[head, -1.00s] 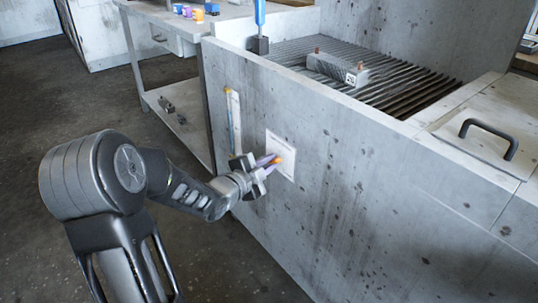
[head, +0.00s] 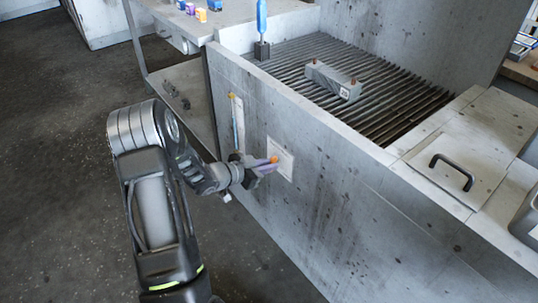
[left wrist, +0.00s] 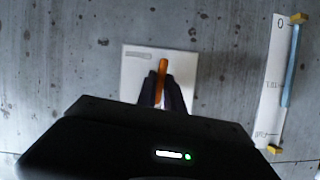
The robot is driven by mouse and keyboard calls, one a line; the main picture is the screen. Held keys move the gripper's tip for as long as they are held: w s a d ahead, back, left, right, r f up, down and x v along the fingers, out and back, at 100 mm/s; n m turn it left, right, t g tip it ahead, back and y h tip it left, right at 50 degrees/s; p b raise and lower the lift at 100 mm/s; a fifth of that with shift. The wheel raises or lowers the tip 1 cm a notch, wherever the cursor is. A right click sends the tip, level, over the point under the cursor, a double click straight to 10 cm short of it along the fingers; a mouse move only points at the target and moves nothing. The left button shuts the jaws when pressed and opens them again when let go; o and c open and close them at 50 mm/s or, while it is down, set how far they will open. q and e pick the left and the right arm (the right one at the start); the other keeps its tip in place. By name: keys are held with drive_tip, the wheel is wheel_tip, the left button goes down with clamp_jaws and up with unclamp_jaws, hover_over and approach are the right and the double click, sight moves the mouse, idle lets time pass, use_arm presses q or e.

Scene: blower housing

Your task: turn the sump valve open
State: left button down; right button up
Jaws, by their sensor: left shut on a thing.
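The sump valve's orange handle (head: 274,159) sits on a pale square plate (head: 284,167) on the side wall of the grey housing. My left gripper (head: 268,166) is at the plate, with its fingers shut on the handle. In the left wrist view the orange handle (left wrist: 162,76) stands nearly upright between the fingertips (left wrist: 163,92), in front of the white plate (left wrist: 133,75). The lower part of the handle is hidden by the fingers and the gripper body. My right gripper is not in view.
A sight gauge with a blue column (head: 236,122) is on the wall left of the plate. The housing's top has a slatted grate (head: 290,55) bearing a grey block (head: 333,80). A lid with a black handle (head: 452,172) lies right. A side table (head: 190,28) stands behind.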

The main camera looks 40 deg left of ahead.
use_arm(q)
drive_tip(key=shift+n+h+p, duration=0.4)
drive_tip(key=shift+n+p, duration=0.1)
drive_tip(key=shift+p, duration=0.2)
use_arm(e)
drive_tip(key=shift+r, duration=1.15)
use_arm(q)
drive_tip(key=c, duration=1.5)
unclamp_jaws()
drive_tip(key=shift+o, duration=0.2)
drive_tip(key=v, duration=0.7)
drive_tip(key=shift+s+r+p, duration=0.2)
drive_tip(key=shift+s+p, duration=0.1)
drive_tip(key=shift+p, duration=0.1)
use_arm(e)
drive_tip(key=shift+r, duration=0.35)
use_arm(q)
drive_tip(key=shift+a, duration=0.1)
